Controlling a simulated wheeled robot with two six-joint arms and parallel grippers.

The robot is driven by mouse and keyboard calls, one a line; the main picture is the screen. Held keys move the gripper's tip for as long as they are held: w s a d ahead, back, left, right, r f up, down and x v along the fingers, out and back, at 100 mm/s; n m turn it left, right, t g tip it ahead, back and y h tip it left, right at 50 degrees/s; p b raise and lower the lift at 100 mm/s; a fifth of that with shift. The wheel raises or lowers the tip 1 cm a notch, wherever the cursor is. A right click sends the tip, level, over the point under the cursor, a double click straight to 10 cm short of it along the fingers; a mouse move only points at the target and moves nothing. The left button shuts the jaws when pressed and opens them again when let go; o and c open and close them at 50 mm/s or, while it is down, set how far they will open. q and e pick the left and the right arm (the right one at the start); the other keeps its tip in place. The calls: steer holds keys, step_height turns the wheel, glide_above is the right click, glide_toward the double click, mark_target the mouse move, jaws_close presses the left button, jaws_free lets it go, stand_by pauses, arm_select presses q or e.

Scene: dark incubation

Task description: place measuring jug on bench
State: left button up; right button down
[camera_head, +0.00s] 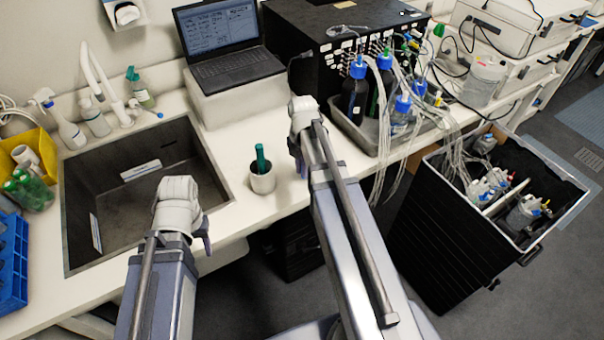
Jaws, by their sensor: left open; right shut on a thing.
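I cannot pick out a measuring jug for certain in the head view. My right gripper (298,160) is over the bench (238,213) near its front edge, right of a small pale cup. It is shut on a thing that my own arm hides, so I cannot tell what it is. My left gripper (205,236) is open, by the right front edge of the sink. Its fingers are mostly hidden by my wrist.
The pale cup (263,181) holds a green object. The dark sink (85,200) is at left. A laptop (232,68) stands behind. A tray of bottles (362,133) with trailing tubes and an open black case (432,240) are at right. Bare bench lies around the cup.

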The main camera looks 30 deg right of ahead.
steer(key=shift+f, duration=0.15)
steer(key=c, duration=0.9)
jaws_free()
step_height(320, 180, up, 12)
steer(key=p, duration=1.2)
steer(key=shift+r, duration=0.2)
